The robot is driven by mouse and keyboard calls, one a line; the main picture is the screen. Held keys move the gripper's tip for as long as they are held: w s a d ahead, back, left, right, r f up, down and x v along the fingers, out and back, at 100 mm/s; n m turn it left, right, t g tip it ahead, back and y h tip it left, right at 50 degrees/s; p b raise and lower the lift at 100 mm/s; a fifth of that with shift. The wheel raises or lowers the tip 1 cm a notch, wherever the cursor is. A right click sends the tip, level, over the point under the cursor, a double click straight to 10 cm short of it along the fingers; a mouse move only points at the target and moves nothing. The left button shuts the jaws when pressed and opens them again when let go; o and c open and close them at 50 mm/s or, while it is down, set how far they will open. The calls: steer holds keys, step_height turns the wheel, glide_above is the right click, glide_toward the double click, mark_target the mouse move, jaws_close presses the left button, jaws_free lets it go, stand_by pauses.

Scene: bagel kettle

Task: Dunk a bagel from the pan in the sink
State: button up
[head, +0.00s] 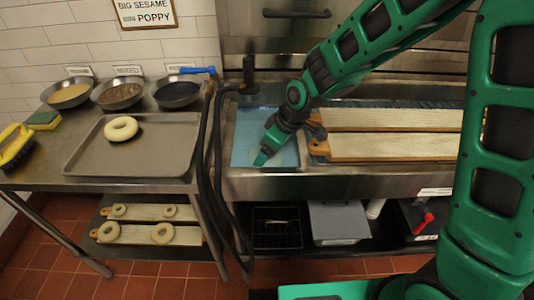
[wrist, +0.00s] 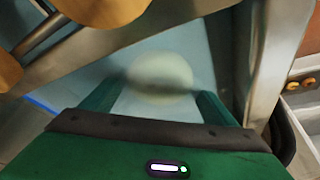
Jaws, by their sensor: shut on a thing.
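My gripper (head: 264,155) points down into the sink (head: 247,183), at the left part with pale blue water (head: 252,130). In the wrist view my gripper (wrist: 158,92) is shut on a pale round bagel (wrist: 162,76) between its green fingers. The bagel looks blurred there, and I cannot tell how deep it sits in the water. In the head view the held bagel is hidden. The metal pan (head: 165,150) on the left table holds another pale bagel (head: 122,128) near its upper left.
Long boards with wooden handles (head: 390,146) lie across the sink just right of my gripper. A black hose (head: 217,150) hangs at the sink's left edge. Topping bowls (head: 118,94), a sponge (head: 43,121) and a yellow brush (head: 15,145) stand around the pan.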

step_height(320, 180, up, 13)
stand_by(1.3)
